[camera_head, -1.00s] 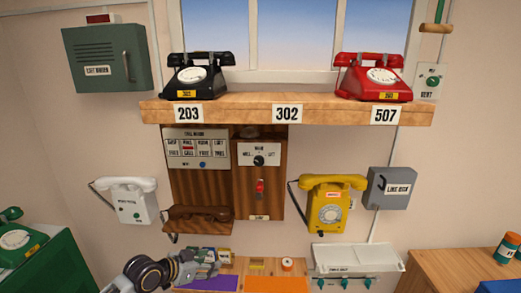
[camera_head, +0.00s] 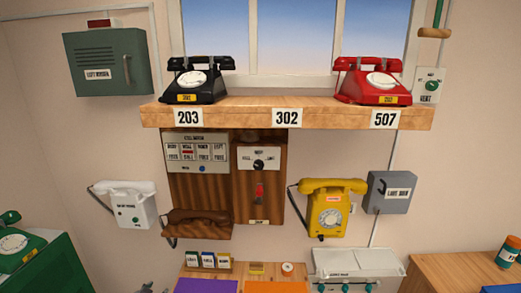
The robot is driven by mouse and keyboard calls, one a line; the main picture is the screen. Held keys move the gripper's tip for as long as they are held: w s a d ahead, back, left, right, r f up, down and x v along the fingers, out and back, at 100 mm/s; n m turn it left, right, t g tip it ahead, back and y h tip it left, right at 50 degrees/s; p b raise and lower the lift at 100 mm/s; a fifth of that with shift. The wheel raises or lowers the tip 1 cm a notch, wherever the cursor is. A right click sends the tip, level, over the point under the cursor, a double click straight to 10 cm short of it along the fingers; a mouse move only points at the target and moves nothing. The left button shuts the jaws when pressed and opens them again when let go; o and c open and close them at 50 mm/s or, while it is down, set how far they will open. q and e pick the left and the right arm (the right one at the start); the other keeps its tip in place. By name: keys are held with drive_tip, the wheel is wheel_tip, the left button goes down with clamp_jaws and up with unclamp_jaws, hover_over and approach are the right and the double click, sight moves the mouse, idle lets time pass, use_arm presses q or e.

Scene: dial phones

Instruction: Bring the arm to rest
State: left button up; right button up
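Only a sliver of my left gripper (camera_head: 153,289) shows at the bottom edge, left of the low wooden bench. Most of it is cut off by the frame, so its finger opening cannot be made out. Nothing is seen held in the visible part. My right gripper is out of view. A black dial phone (camera_head: 198,82) and a red dial phone (camera_head: 377,82) sit on the wooden shelf (camera_head: 260,119). A yellow phone (camera_head: 328,215) and a white phone (camera_head: 133,207) hang on the wall, handsets in place. A green phone (camera_head: 14,243) is at the far left.
Below are small coloured card boxes (camera_head: 207,261), purple and orange sheets, and a white switch box (camera_head: 357,264). A green cabinet (camera_head: 45,268) stands left and a wooden table (camera_head: 450,266) right.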

use_arm(q)
drive_tip(key=s+a+f+g+y+b, duration=0.15)
drive_tip(key=s+f+g, duration=0.35)
drive_tip(key=s+f, duration=2.2)
drive_tip(key=s+d+f+g, duration=0.1)
drive_tip(key=s+d+f, duration=0.3)
drive_tip(key=s, duration=0.6)
drive_tip(key=s+d+f+n+g+h+b, duration=0.1)
drive_tip(key=s+d+f+g, duration=0.1)
drive_tip(key=s+d+f, duration=0.3)
drive_tip(key=s+d+f+g, duration=0.1)
drive_tip(key=s+d+f, duration=0.4)
drive_tip(key=s, duration=0.9)
drive_tip(key=d, duration=0.3)
drive_tip(key=shift+s+d+f+n+g+h, duration=0.25)
drive_tip(key=shift+s+d+n+g+h, duration=0.05)
drive_tip(key=shift+h, duration=0.05)
